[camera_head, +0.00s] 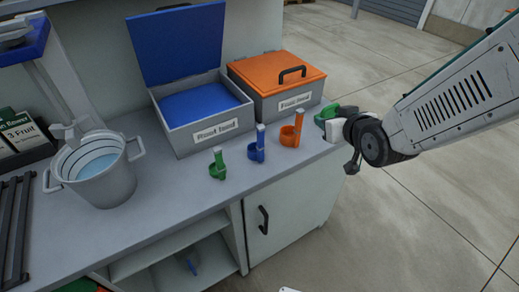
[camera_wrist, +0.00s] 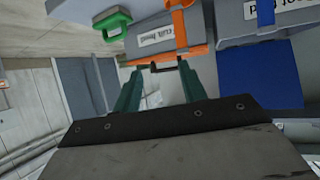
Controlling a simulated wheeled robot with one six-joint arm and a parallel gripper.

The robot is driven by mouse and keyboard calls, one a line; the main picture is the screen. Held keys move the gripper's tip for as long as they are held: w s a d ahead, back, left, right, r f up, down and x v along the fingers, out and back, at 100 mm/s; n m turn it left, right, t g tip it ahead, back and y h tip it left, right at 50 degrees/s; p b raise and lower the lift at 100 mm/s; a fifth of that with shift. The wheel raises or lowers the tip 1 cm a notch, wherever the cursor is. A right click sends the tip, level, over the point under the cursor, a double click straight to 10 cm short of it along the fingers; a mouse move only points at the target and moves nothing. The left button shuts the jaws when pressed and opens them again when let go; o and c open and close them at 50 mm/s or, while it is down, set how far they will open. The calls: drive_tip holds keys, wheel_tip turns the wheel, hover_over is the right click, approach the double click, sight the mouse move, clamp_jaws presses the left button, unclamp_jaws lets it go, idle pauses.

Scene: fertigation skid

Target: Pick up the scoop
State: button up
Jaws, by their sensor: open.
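Three scoops stand in a row on the counter in the head view: a green scoop (camera_head: 218,165), a blue scoop (camera_head: 257,148) and an orange scoop (camera_head: 292,132). The orange scoop (camera_wrist: 181,22) and part of the blue scoop (camera_wrist: 265,14) also show at the top of the wrist view. My gripper (camera_wrist: 160,70) is open and empty, its two green fingers apart. It is beyond the counter's right end, away from the scoops. In the head view my wrist hides most of it. The green scoop cannot be made out in the wrist view.
Behind the scoops stand an open grey box with a blue lid (camera_head: 180,42) and a closed box with an orange lid (camera_head: 277,72). A green-and-white item (camera_head: 327,112) sits at the counter's right end. A grey pot (camera_head: 105,185) stands at left. The front strip is clear.

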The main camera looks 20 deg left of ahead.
sight(261, 134)
drive_tip(key=s+a+f+n+y, duration=0.1)
drive_tip(key=s+a+f+y, duration=0.1)
drive_tip(key=a, duration=0.2)
drive_tip(key=s+a+f+n+y, duration=0.1)
drive_tip(key=s+a+f+y, duration=0.1)
drive_tip(key=a, duration=0.3)
drive_tip(key=s+a+f+n+t+y, duration=0.1)
drive_tip(key=s+a+f+y, duration=0.1)
drive_tip(key=a+y, duration=0.1)
drive_tip(key=shift+s+a+f, duration=0.15)
drive_tip(key=shift+a, duration=1)
drive_tip(key=x, duration=0.7)
drive_tip(key=shift+w, duration=0.25)
clamp_jaws()
